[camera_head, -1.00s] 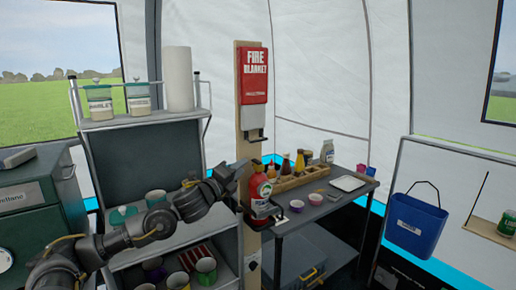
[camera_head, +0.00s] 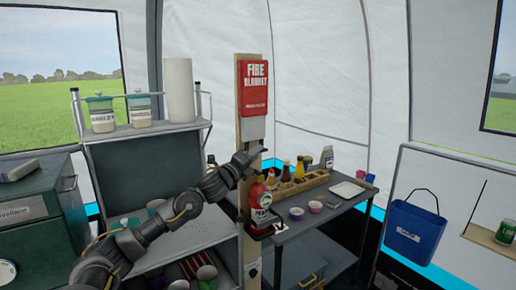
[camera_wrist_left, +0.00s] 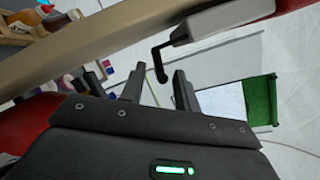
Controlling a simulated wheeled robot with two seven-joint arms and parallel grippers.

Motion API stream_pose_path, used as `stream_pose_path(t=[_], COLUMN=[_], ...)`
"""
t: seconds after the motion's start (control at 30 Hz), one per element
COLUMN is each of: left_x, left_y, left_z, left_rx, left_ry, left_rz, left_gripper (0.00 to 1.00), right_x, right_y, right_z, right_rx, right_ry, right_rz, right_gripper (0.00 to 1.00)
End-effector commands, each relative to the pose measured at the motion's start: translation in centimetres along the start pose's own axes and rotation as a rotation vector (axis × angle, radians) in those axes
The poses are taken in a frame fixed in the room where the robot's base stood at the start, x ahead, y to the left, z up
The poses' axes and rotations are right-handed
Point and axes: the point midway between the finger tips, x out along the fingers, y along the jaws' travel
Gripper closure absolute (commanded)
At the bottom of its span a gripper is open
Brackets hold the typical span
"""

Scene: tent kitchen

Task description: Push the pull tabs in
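The red fire blanket case (camera_head: 255,88) hangs on a wooden post (camera_head: 251,214), with a white section (camera_head: 256,128) below it. My left gripper (camera_head: 256,150) is raised just under this white section, in front of the post. In the left wrist view, my left gripper (camera_wrist_left: 159,76) has its two fingers apart. A black, hooked pull tab (camera_wrist_left: 158,58) sticks out from the white section (camera_wrist_left: 225,16); its end appears in the gap between the fingertips. I cannot tell whether they touch. No second tab is distinct. My right gripper is not in view.
A fire extinguisher (camera_head: 260,206) is mounted on the post below my gripper. A shelf unit (camera_head: 150,131) stands left and a dark table (camera_head: 300,225) with bowls and bottles stands right. A blue bucket (camera_head: 412,233) hangs further right.

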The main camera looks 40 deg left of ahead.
Motion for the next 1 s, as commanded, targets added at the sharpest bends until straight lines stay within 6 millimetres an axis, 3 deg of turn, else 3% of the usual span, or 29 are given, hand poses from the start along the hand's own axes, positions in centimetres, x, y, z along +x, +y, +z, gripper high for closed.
stream_pose_path(t=[0.2, 0.53, 0.8, 1.0], left_x=[2.1, 2.4, 2.4, 2.4], left_y=[0.0, 0.1, 0.1, 0.0], left_z=[0.0, 0.0, 0.0, 0.0], left_rx=[-0.001, 0.0, -0.001, -0.001], left_ry=[0.0, 0.0, -0.001, -0.001], left_rz=[0.001, 0.001, 0.001, 0.0], left_gripper=[0.68, 0.68, 1.0, 1.0], right_x=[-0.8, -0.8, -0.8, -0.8], right_y=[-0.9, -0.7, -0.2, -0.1], right_z=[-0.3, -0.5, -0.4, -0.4], right_rx=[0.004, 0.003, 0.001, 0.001], right_ry=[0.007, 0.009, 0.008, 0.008], right_rz=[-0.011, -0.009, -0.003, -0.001], right_gripper=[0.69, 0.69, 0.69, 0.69])
